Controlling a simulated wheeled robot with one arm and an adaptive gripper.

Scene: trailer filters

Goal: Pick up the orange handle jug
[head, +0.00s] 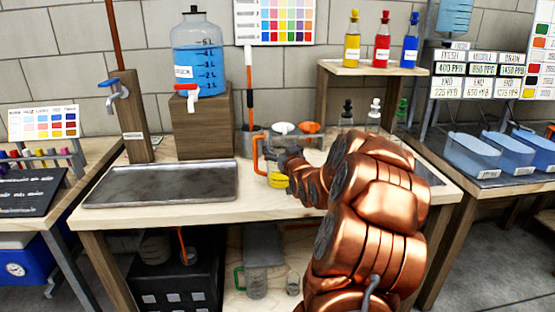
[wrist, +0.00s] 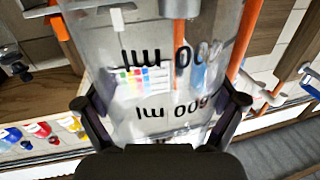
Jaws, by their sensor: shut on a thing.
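The orange handle jug is clear, with an orange handle (head: 257,153) on its left side in the head view and a yellow patch low on it. My gripper (head: 284,160) is at the jug's right side, mostly hidden behind my copper arm. In the wrist view the clear jug wall (wrist: 150,95), with black millilitre marks upside down, fills the space between the two dark fingers of my gripper (wrist: 162,103). The fingers press on both sides of the jug. I cannot tell whether the jug's base touches the wooden table (head: 262,209).
A white funnel (head: 282,128) and an orange funnel (head: 310,128) stand behind the jug. A metal tray (head: 160,184) lies left, below a blue water tank (head: 200,60). Small bottles (head: 375,110) stand right, under a raised shelf (head: 372,68). A green-handled jug (head: 257,284) is below.

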